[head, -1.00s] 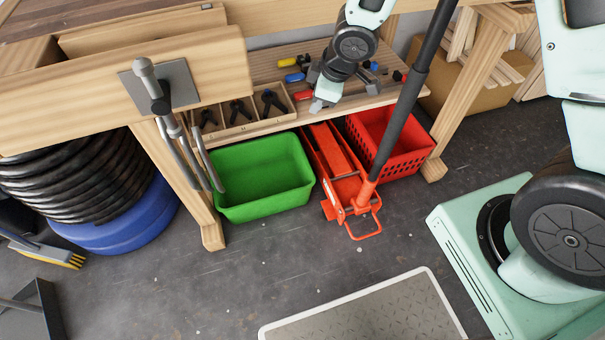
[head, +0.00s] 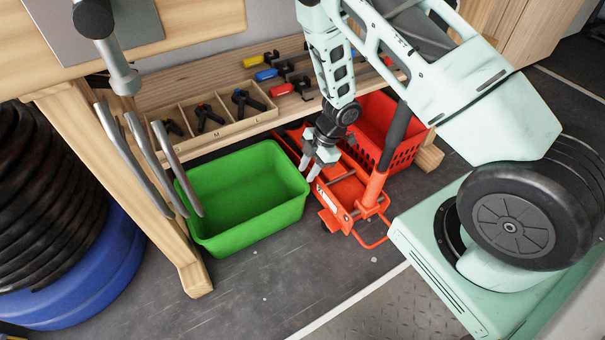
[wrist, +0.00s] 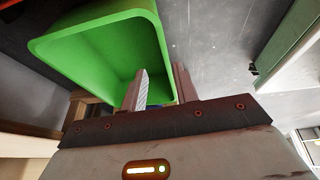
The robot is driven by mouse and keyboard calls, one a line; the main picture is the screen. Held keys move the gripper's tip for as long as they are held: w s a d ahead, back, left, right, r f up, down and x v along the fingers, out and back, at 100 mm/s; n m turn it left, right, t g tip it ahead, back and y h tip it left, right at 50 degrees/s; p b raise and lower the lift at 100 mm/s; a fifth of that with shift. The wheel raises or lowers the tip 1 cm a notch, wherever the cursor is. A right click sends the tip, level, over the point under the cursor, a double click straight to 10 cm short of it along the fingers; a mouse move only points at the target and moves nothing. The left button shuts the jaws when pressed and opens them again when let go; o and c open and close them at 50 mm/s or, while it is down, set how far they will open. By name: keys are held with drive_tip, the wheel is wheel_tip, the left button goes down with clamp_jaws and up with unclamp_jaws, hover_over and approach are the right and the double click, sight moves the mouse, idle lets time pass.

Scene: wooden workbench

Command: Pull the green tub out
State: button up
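The green tub (head: 236,241) sits on the floor under the bench shelf, its front part sticking out past the shelf edge. It looks empty. Whether a finger touches the tub cannot be told.
The red floor jack (head: 345,197) stands close right of the tub, with a red crate (head: 402,155) beyond it. A bench leg (head: 150,190) is left of the tub. A divided wooden tray (head: 212,117) with clamps lies on the shelf above. The floor in front is clear.

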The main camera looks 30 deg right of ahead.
sight(289, 212)
drive_tip(key=shift+f, duration=0.15)
drive_tip(key=b+x, duration=0.9)
drive_tip(key=x, duration=0.8)
drive_tip(key=shift+f+b, duration=0.15)
drive_tip(key=shift+b, duration=0.25)
clamp_jaws()
